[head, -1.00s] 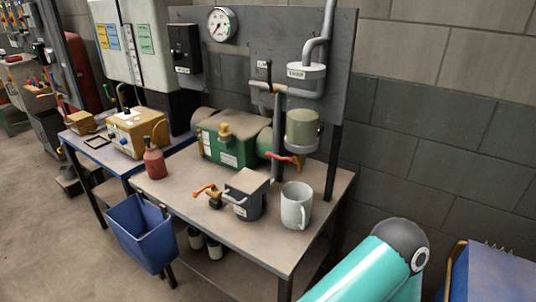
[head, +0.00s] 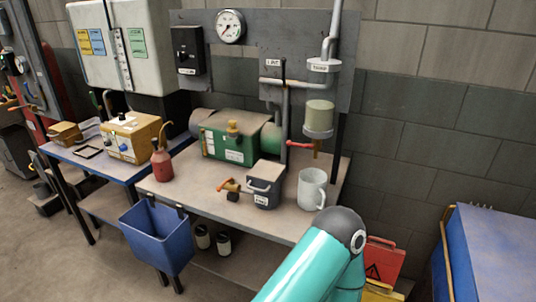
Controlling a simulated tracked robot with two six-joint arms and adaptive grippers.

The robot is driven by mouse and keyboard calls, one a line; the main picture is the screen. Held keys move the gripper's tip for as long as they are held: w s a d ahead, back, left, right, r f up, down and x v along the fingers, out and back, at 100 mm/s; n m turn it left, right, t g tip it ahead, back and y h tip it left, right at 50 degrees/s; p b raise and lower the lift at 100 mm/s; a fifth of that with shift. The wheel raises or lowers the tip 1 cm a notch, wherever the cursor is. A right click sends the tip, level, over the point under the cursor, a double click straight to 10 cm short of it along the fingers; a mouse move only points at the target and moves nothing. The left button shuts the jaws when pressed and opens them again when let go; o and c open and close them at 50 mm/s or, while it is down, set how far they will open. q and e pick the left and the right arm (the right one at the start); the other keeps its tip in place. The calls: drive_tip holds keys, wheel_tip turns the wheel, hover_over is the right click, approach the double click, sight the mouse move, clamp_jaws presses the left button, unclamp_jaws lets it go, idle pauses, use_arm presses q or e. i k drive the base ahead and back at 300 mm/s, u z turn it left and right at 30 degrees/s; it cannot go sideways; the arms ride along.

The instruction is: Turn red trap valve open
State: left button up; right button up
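A red valve handle (head: 296,143) sits under a clear-bodied bowl (head: 319,117) on the pipework below the box labelled TRAP (head: 321,66). The handle points to the left, roughly level, and a brass-coloured outlet (head: 317,150) hangs at its right end. A second, orange-red handle (head: 231,182) is on a small brass valve low on the bench, next to a dark box. A teal arm of mine comes up from the bottom edge, in front of the bench. Neither gripper shows in the head view.
A grey mug (head: 312,190) and a dark lidded box (head: 264,186) stand on the bench below the valve. A red oil can (head: 162,165) is further left. A blue bin (head: 157,238) hangs at the front edge. A blue-sided table (head: 485,250) is at right.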

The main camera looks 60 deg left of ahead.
sight(300, 145)
drive_tip(key=u, duration=0.05)
drive_tip(key=k, duration=0.7)
drive_tip(key=z, duration=0.95)
drive_tip(key=i, duration=0.15)
drive_tip(key=u, duration=2.85)
drive_tip(key=i, duration=1)
drive_tip(key=z, duration=0.2)
drive_tip(key=k, duration=0.95)
drive_tip(key=u, duration=0.15)
drive_tip(key=i, duration=0.95)
drive_tip(key=z, duration=0.05)
